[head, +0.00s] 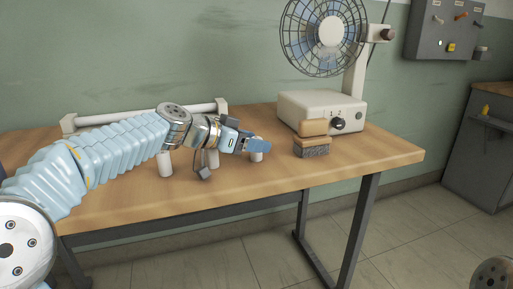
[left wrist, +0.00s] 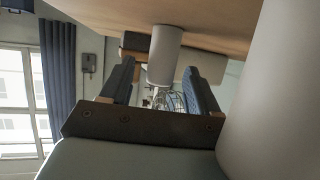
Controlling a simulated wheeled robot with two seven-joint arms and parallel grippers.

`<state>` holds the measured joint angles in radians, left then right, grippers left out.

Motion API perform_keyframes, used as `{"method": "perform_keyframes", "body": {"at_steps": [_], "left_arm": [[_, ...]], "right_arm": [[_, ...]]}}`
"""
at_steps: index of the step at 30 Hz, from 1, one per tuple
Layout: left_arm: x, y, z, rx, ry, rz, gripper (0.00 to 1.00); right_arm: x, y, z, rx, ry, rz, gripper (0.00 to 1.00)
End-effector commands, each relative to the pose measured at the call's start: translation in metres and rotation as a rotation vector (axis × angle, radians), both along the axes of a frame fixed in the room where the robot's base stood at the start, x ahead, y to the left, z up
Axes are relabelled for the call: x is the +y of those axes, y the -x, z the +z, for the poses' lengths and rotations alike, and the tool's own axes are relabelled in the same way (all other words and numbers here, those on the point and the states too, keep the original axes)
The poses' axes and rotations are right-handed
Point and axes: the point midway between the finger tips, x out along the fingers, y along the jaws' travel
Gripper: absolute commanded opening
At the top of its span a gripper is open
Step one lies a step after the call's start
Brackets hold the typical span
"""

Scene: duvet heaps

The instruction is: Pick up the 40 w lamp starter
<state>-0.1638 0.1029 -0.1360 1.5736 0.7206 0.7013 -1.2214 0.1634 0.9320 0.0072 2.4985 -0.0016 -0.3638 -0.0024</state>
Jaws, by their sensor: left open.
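Several pale cylinders stand upright on the wooden table; no wattage label is legible. One cylinder (head: 257,156) is at my left gripper (head: 254,144), partly hidden by its blue fingers. In the left wrist view, which is tilted with the table at the top, a cylinder (left wrist: 164,52) shows between the two open fingers (left wrist: 160,85); I cannot tell whether they touch it. Another cylinder (left wrist: 275,100) looms close at the right. Two more cylinders (head: 165,163) (head: 212,158) stand under my left wrist in the head view. My right gripper is not in view.
A brush-like block (head: 312,148) stands just right of my left gripper. A fan (head: 322,103) on a cream base is behind it. A white rail (head: 100,119) runs along the table's back. The right front of the table (head: 375,155) is clear.

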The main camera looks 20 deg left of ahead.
Motion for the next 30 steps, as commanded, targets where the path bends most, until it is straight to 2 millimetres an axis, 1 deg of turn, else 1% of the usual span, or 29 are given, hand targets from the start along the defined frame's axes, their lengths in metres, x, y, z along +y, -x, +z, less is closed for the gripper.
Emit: {"method": "perform_keyframes", "body": {"at_steps": [5,6,14,15,17,18,26,30], "left_arm": [[0.000,-0.001,0.000,-0.001,0.000,0.001,0.61],[0.000,-0.001,0.000,-0.001,0.000,0.001,0.59],[0.000,0.000,0.000,-0.001,0.000,0.001,0.19],[0.000,0.000,0.000,-0.001,0.000,0.001,0.13],[0.000,0.000,0.000,-0.001,0.000,0.001,0.04],[0.000,0.000,0.000,-0.001,0.000,0.001,0.01],[0.000,0.000,0.002,-0.001,0.000,0.001,0.01],[0.000,-0.001,0.015,-0.004,0.000,0.000,0.01]], "right_arm": [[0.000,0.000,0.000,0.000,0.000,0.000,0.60],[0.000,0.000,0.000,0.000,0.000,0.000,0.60],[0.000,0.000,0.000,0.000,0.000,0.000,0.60],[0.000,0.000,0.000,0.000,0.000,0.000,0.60],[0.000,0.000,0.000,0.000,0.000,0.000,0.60],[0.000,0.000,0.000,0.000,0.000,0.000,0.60],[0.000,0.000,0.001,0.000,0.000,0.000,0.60],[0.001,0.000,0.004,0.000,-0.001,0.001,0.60]]}}
